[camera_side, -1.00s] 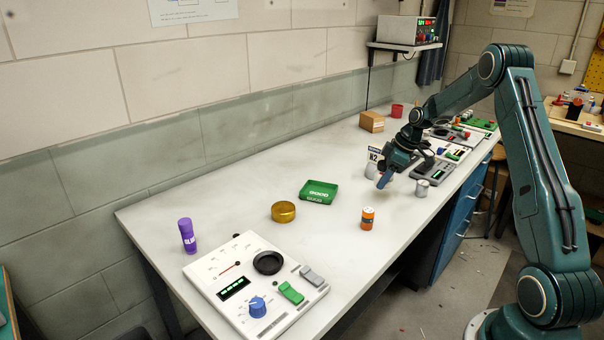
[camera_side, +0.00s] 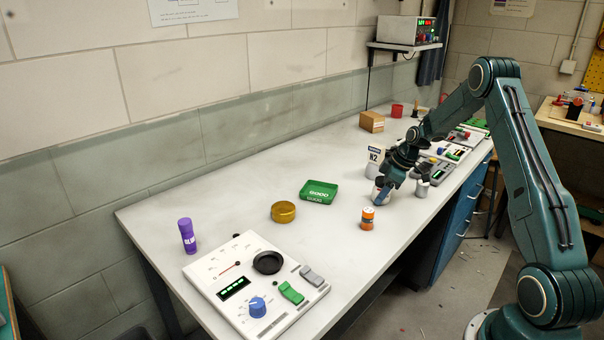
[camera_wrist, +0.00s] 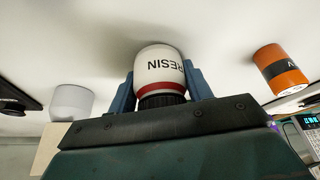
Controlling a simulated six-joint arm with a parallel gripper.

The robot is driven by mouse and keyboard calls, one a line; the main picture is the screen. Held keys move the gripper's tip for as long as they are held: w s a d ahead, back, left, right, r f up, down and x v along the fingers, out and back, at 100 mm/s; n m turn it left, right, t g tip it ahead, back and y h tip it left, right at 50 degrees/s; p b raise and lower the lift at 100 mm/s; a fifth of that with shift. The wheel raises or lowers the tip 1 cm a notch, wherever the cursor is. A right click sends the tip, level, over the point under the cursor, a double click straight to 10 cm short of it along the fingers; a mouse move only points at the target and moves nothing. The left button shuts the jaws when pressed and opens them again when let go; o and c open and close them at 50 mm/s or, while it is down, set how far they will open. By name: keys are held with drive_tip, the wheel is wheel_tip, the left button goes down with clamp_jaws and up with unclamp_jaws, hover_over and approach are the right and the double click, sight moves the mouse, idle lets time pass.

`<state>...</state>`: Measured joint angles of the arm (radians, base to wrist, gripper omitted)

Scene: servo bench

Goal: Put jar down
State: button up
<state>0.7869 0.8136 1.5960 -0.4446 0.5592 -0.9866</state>
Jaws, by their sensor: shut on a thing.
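The jar (camera_wrist: 158,66) is white, with the word RESIN, a red band and a black lid. In the wrist view it sits between the two blue fingers of my gripper (camera_wrist: 160,82), which is shut on it near the lid. In the side view my gripper (camera_side: 381,195) is low over the bench, left of a small grey-white jar (camera_side: 422,188). The held jar is mostly hidden there, and I cannot tell whether its base touches the bench top (camera_side: 330,230).
An orange battery-like cylinder (camera_side: 367,218) stands close in front of my gripper. A green tray (camera_side: 318,192) and a gold round tin (camera_side: 283,211) are farther left. Bare bench lies between them.

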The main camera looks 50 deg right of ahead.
drive_tip(key=shift+f, duration=0.15)
drive_tip(key=o, duration=1.1)
drive_tip(key=shift+c, duration=0.2)
drive_tip(key=v, duration=1.2)
drive_tip(key=shift+r, duration=0.2)
